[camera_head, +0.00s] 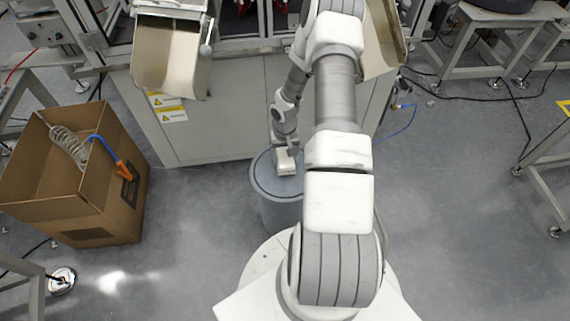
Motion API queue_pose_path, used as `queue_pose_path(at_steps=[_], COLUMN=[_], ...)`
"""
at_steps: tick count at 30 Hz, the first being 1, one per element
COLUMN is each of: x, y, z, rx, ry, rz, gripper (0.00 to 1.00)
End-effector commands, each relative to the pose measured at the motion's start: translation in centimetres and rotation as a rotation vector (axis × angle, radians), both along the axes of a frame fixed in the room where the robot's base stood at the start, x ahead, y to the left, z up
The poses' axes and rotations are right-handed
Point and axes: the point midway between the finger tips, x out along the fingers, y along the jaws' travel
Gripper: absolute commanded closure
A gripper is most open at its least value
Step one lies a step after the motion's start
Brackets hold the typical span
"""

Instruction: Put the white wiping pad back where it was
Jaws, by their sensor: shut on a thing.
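The white wiping pad (286,162) is a small pale block over the round grey top of a drum-like bin (263,186). My gripper (285,150) reaches down from above and is shut on the pad. The pad is at or just above the lid; I cannot tell whether it touches. My arm covers the right part of the bin, and the fingertips are small and partly hidden.
A grey machine cabinet (215,130) stands right behind the bin, with a beige chute (168,60) above it. An open cardboard box (110,210) with a coiled hose stands at the left. Metal-legged tables (490,50) stand at the right. The floor (450,220) at right is clear.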

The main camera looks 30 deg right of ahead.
Motion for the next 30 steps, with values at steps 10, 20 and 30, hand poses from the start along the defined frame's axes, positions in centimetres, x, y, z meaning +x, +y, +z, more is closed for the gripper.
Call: queue_pose_path(at_steps=[10, 20, 30], x=[0.0, 0.0, -0.1], y=[0.0, 0.0, 0.0], z=[-4.0, -4.0, -3.9], rx=[0.000, 0.000, 0.000], ry=[0.000, 0.000, 0.000], rz=[0.001, 0.001, 0.001], gripper=[0.68, 0.14, 0.00])
